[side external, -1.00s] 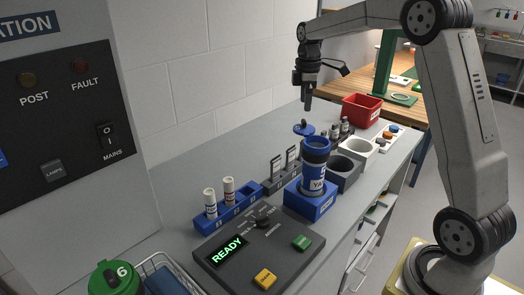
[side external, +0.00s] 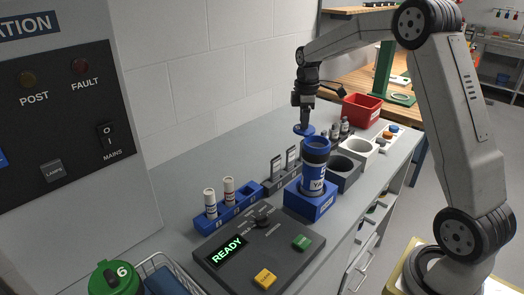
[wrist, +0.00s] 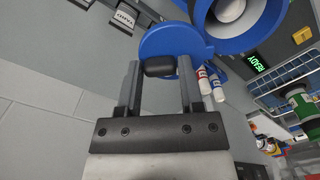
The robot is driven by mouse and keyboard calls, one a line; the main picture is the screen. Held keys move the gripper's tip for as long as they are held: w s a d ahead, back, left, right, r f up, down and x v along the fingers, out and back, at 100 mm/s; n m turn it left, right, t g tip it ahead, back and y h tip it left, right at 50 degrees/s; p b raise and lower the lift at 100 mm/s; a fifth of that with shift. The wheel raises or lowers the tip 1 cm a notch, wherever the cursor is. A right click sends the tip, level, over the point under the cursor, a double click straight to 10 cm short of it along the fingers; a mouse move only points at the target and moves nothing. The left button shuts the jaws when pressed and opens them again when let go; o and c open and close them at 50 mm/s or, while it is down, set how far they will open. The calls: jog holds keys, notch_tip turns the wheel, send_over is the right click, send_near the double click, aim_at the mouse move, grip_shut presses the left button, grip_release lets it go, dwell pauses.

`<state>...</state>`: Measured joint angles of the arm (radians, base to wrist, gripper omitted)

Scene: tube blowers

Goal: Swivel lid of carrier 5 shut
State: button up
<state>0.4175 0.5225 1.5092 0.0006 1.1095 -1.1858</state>
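A blue carrier (side external: 314,172) with a white label stands upright in a blue dock (side external: 311,202). Its number is not readable. Its round mouth is open, and it also shows in the wrist view (wrist: 232,22). Its blue lid (side external: 303,130) is swung out to the side, behind and left of the mouth; the wrist view shows the lid (wrist: 172,40) with a black knob (wrist: 158,66). My gripper (side external: 305,124) is down at the lid, pointing downward. Its two fingers (wrist: 158,74) stand on either side of the knob; whether they press on it is unclear.
A control panel (side external: 258,246) reading READY lies in front of the dock. A blue rack (side external: 228,207) with two white tubes is at left. A green carrier marked 6 (side external: 116,279) is front left.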

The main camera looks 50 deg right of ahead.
grip_shut()
